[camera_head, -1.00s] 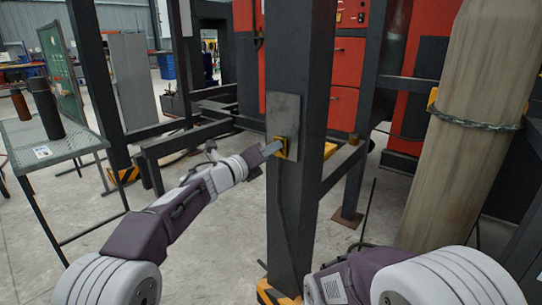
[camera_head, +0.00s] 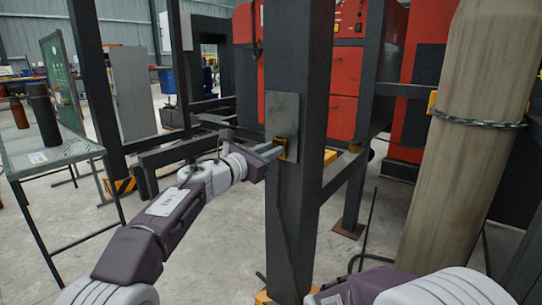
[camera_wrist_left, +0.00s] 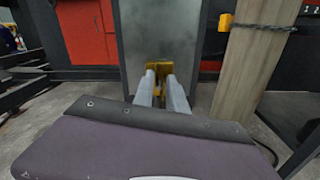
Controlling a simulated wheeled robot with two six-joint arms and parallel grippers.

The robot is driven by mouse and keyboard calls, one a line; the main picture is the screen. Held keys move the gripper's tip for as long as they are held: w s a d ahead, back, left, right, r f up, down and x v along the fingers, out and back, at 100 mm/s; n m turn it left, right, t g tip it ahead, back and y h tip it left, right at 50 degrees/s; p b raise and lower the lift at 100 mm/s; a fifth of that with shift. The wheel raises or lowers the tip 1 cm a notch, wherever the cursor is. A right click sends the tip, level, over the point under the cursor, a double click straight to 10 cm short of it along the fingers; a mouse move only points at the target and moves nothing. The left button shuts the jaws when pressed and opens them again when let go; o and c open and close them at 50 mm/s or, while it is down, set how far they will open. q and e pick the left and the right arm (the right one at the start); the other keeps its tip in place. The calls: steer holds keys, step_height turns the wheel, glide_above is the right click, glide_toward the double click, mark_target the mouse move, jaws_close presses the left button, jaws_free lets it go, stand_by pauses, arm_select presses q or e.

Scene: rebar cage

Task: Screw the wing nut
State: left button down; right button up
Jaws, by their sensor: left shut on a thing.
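The yellow wing nut (camera_head: 280,148) sits against a grey metal plate (camera_head: 283,112) on a dark upright post (camera_head: 300,60). My left gripper (camera_head: 275,152) reaches it from the left, with its fingertips at the nut. In the left wrist view, the two pale fingers of my left gripper (camera_wrist_left: 163,88) are shut on the yellow wing nut (camera_wrist_left: 158,68), one on each side. The fingertips partly hide the nut, and its thread cannot be seen. Part of my right arm shows at the bottom right of the head view, but its gripper is out of view.
A large pale cylinder (camera_head: 465,130) with a chain (camera_head: 475,122) stands at the right. Red cabinets (camera_head: 345,65) are behind the post. Dark frame beams run beside it.

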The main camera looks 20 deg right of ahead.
arm_select(q)
steer(key=m+b, duration=0.2)
steer(key=m, duration=0.5)
steer(key=m+b, duration=0.2)
steer(key=m, duration=0.5)
steer(key=f+m+b, duration=0.1)
steer(key=m+b, duration=0.1)
steer(key=m, duration=0.5)
steer(key=shift+s+d, duration=0.1)
steer(key=shift+d, duration=0.05)
steer(key=shift+f+m, duration=0.15)
steer(key=shift+m, duration=0.25)
steer(key=c, duration=1.4)
jaws_free()
steer(key=shift+o, duration=0.2)
